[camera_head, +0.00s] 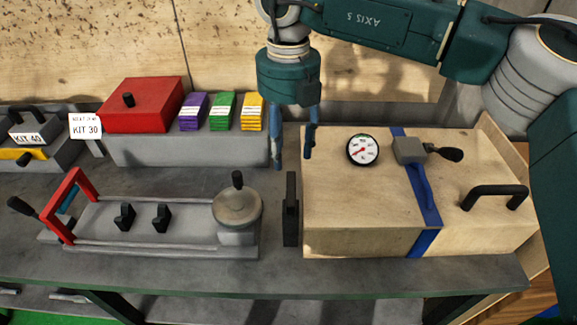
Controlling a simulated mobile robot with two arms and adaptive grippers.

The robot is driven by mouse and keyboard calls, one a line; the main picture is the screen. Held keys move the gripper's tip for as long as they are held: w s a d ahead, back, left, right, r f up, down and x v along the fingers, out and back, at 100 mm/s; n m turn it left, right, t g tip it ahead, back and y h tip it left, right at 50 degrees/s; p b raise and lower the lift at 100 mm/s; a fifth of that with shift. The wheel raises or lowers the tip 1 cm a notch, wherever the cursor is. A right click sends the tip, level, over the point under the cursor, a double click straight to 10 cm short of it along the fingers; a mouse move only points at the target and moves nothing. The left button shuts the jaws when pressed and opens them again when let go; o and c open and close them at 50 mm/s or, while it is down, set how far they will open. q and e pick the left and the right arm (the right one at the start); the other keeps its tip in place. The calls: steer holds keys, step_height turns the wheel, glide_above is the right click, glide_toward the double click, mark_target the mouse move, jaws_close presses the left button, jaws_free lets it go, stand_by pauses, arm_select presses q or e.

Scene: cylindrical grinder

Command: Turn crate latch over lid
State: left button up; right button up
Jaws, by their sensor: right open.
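A wooden crate (345,240) stands at the right of the bench with its flat lid (335,190) on. A black upright bar (291,208), which looks like the crate latch, stands at the crate's left side, apart from the lid's top. My right gripper (294,155) points down with its two blue-green fingers spread and nothing between them. It is at the crate's back left corner, above and behind the black bar in the picture. I cannot tell its exact height. My left gripper is not in view.
The lid carries a dial gauge (363,150), a blue strap (424,195) with a grey buckle and black lever (410,150), and a black handle (494,197). A metal fixture (160,240) with a round knob stands left. A red box (142,103) and coloured packs sit behind.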

mark_target(288, 188)
steer(key=shift+s+f+p, duration=0.6)
steer(key=shift+s+f, duration=0.4)
steer(key=shift+f, duration=0.15)
step_height(288, 188, down, 3)
steer(key=shift+w+f+p, duration=0.1)
steer(key=shift+f+p, duration=0.1)
steer(key=shift+p, duration=0.25)
steer(key=f, duration=0.2)
steer(key=shift+w+f+p, duration=0.25)
steer(key=shift+f+p, duration=0.1)
steer(key=shift+f, duration=0.05)
steer(key=shift+s+f, duration=0.1)
steer(key=shift+f, duration=0.6)
steer(key=shift+c, duration=0.8)
steer(key=c, duration=0.9)
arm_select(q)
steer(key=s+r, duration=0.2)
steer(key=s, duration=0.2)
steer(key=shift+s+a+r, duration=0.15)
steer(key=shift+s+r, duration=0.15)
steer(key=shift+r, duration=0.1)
arm_select(e)
jaws_close()
